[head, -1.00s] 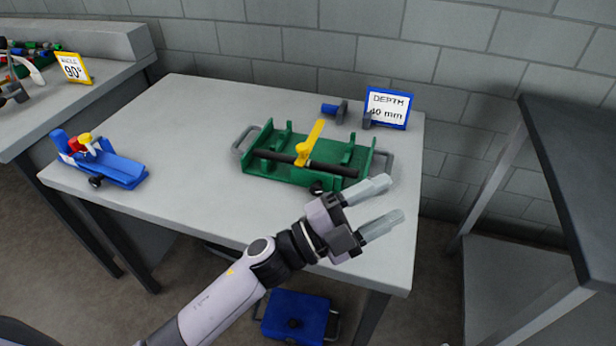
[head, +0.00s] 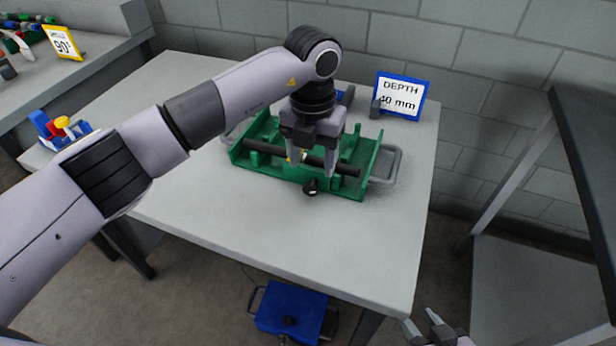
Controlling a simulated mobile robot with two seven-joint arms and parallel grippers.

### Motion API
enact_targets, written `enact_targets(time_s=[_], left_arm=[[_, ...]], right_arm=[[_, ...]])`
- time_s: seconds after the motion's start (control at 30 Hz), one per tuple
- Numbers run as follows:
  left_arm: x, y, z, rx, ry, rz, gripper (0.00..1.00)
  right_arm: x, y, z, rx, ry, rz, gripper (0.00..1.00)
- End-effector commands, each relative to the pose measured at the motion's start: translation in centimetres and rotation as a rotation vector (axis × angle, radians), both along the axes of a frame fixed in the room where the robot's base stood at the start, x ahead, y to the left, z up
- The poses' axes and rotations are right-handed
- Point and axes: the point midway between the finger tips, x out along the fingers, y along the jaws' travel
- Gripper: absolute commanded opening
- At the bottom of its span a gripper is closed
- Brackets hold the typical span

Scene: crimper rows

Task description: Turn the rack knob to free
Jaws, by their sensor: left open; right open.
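The green rack (head: 375,165) sits on the grey table, with a dark bar (head: 345,170) lying across it. A black round knob (head: 310,187) is on the rack's front side, near its middle. My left gripper (head: 312,172) points down over the rack's middle, open, its fingertips just behind and above the knob. I cannot tell whether the fingers touch the bar. The rack's yellow lever is mostly hidden behind this gripper; only a bit of yellow shows. My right gripper (head: 422,322) is open at the bottom edge, in front of the table, far from the rack.
A blue sign reading "DEPTH 40 mm" (head: 401,97) stands behind the rack. A blue fixture (head: 45,125) is at the table's left, partly hidden by my arm. A blue case (head: 290,305) lies below the table. The table's front right (head: 370,235) is clear.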

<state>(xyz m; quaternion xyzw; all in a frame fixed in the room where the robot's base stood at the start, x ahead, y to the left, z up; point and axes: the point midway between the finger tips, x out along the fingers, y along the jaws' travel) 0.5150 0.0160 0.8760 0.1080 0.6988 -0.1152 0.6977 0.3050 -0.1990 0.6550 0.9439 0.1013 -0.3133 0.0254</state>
Motion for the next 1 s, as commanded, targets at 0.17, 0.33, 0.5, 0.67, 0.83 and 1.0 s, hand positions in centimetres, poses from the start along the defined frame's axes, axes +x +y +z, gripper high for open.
enact_targets(time_s=[0.17, 0.33, 0.5, 0.67, 0.83, 1.0], left_arm=[[0.1, 0.3, -1.8, 0.016, 0.0, 0.006, 0.59], [0.0, 0.3, -4.5, 0.014, 0.001, 0.006, 0.59], [0.0, 0.2, -6.4, 0.011, -0.001, 0.004, 0.59], [0.1, 0.2, -7.0, 0.011, -0.002, 0.003, 0.59], [0.1, 0.2, -7.0, 0.01, -0.003, 0.003, 0.59], [0.1, 0.2, -7.0, 0.011, -0.002, 0.003, 0.13]], right_arm=[[0.0, 0.0, 0.0, 0.0, 0.0, 0.0, 0.42], [0.0, 0.0, 0.1, -0.001, 0.0, -0.001, 0.42], [0.0, 0.0, 0.1, -0.001, 0.0, -0.001, 0.42], [0.0, 0.0, 0.1, -0.001, 0.0, -0.001, 0.42], [0.0, 0.0, 0.1, -0.001, 0.0, -0.001, 0.42], [0.0, -0.1, 0.1, -0.001, 0.001, -0.001, 0.42]])
